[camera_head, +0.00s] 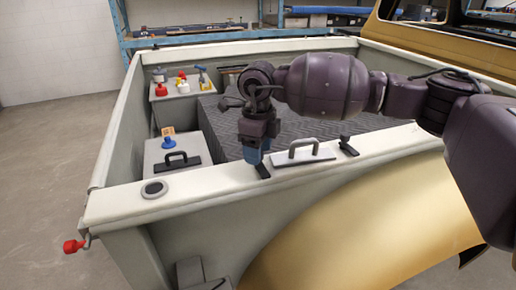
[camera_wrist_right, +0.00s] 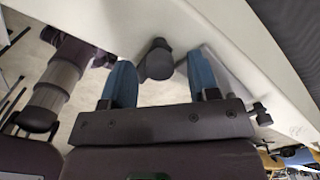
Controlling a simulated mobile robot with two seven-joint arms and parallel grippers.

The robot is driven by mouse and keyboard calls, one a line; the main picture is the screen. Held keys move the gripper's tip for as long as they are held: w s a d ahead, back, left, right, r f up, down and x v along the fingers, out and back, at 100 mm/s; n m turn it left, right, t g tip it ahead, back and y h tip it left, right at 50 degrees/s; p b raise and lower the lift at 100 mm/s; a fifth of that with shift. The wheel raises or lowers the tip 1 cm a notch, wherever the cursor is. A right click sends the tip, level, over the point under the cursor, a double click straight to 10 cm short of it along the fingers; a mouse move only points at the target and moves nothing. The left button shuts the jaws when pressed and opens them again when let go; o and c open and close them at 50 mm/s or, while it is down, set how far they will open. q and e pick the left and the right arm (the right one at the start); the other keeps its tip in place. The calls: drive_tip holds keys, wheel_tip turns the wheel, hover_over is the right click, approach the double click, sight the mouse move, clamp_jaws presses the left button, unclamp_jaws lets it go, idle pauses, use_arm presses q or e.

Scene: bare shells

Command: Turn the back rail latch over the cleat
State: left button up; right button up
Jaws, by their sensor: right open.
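A dark latch part (camera_head: 263,171) shows on the near rail, just under my right gripper (camera_head: 254,155). Most of it is hidden by the gripper. In the right wrist view my right gripper (camera_wrist_right: 161,76) is open. A pale raised handle on a plate (camera_head: 303,150), perhaps the cleat, sits on the rail to the right. A second small black lever (camera_head: 347,147) is further right. I cannot tell for sure which is the back latch. My left gripper is not in view.
The pale near rail (camera_head: 210,180) of the truck bed carries a round dark ring (camera_head: 153,188) at left. Inside, a box with a black handle (camera_head: 178,160) and a shelf with small coloured parts (camera_head: 182,87) stand at left. A red-ended hook (camera_head: 75,246) sticks out at the corner.

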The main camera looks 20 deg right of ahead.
drive_tip(key=shift+f, duration=0.3)
drive_tip(key=shift+c, duration=0.5)
